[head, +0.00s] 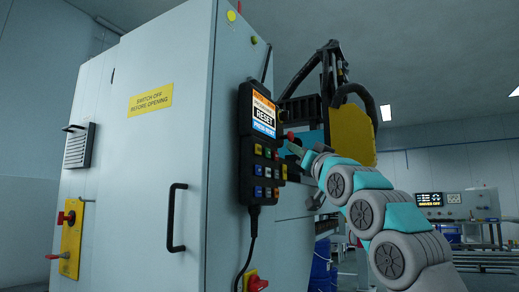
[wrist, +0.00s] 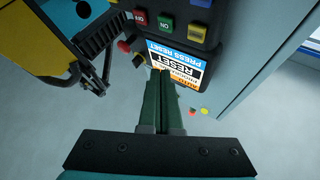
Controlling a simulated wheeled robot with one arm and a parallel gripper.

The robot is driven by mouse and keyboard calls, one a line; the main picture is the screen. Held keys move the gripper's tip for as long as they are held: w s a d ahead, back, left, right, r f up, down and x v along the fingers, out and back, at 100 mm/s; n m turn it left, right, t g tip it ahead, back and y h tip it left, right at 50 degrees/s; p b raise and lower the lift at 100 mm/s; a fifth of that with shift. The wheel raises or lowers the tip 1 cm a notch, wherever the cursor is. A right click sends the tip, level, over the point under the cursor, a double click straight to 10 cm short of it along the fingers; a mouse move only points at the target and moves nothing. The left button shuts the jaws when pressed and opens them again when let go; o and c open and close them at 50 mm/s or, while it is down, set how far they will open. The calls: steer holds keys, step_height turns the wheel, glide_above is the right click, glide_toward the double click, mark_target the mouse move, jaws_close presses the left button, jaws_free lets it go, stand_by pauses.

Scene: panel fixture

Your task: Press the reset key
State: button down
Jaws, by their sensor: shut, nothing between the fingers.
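A dark control pendant (head: 244,172) hangs on the cabinet's side, its lit screen (head: 263,115) reading RESET and PRESS RESET. Rows of coloured keys (head: 267,172) sit below the screen; their labels are too small to read here. In the wrist view the screen (wrist: 180,65) appears upside down, with a red OFF key (wrist: 139,17), a green ON key (wrist: 165,22) and a yellow key (wrist: 197,32) beyond it. I cannot tell which key is reset. My gripper (wrist: 162,72) is shut and empty, its tips overlapping the screen's edge in view; contact is not clear. In the head view it is at the pendant's right side.
A red knob (wrist: 123,46) stands at the pendant's edge. The tall grey cabinet (head: 140,140) carries a black handle (head: 176,217) and a yellow-plated switch (head: 70,240). A yellow and black machine (head: 352,125) stands behind my arm. A cable hangs below the pendant.

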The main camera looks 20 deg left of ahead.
mark_target(259, 149)
steer(key=a+p, duration=0.2)
steer(key=a, duration=0.4)
steer(key=shift+w+a, duration=0.15)
steer(key=shift+w, duration=0.1)
steer(key=shift+a, duration=0.15)
stand_by(1.7)
steer(key=shift+a+p, duration=0.25)
steer(key=shift+p, duration=0.05)
steer(key=shift+a, duration=0.4)
stand_by(0.6)
steer(key=shift+d, duration=0.1)
stand_by(0.3)
steer(key=shift+d+b, duration=0.3)
steer(key=shift+d, duration=0.4)
